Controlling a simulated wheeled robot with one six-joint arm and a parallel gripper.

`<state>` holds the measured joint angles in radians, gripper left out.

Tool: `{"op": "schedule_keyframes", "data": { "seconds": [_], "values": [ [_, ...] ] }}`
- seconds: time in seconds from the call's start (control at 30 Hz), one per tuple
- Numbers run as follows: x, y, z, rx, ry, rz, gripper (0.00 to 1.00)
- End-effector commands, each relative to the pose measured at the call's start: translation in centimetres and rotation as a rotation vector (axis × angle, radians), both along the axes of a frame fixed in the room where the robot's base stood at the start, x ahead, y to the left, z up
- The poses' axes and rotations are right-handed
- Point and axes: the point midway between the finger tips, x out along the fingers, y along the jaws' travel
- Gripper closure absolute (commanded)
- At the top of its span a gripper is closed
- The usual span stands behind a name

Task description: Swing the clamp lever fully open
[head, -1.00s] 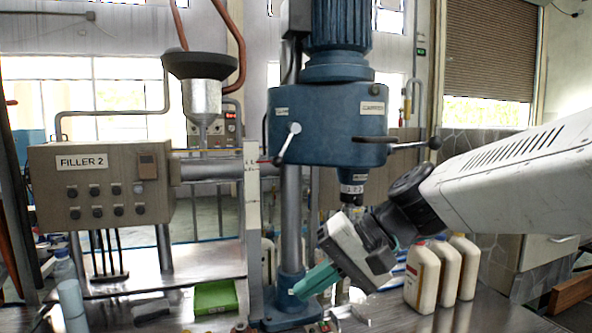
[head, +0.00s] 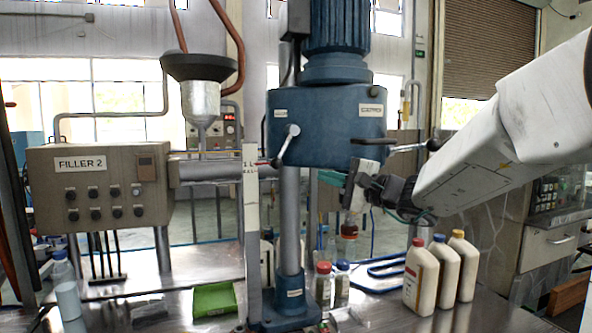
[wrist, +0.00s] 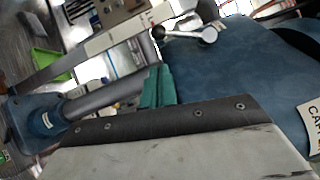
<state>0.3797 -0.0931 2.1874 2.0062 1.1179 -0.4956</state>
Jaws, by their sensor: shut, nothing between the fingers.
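The blue capper (head: 330,120) carries two levers. One has a silver hub and a short arm with a dark ball (head: 285,146) on its front face, hanging down and slightly left. The other is a rod with a black ball (head: 410,147) reaching out to the right. I cannot tell which is the clamp lever. My gripper (head: 349,182) is shut and empty, just below the capper body, with its teal fingers pointing left. In the wrist view the teal fingers (wrist: 157,88) lie apart from the front lever (wrist: 185,31), which shows above them.
Bottles with red, blue and yellow caps (head: 421,280) stand at right on the metal bench. Small jars (head: 323,285) stand by the capper's column (head: 290,220). A green tray (head: 214,299) and the Filler 2 box (head: 100,185) are at left. A tall upright gauge strip (head: 251,220) stands beside the column.

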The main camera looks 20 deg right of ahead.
Motion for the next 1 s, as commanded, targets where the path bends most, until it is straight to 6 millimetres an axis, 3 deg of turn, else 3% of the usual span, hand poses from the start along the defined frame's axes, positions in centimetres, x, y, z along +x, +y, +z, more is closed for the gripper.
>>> {"op": "schedule_keyframes", "data": {
  "seconds": [0.17, 0.6, 1.0],
  "values": [
    [1.0, 0.7, 0.2, 0.000, -0.001, 0.004, 1.00],
    [7.1, 4.8, 0.9, -0.001, -0.001, 0.004, 1.00],
    [8.3, 5.5, 1.1, -0.001, 0.000, 0.001, 1.00]
  ]
}}
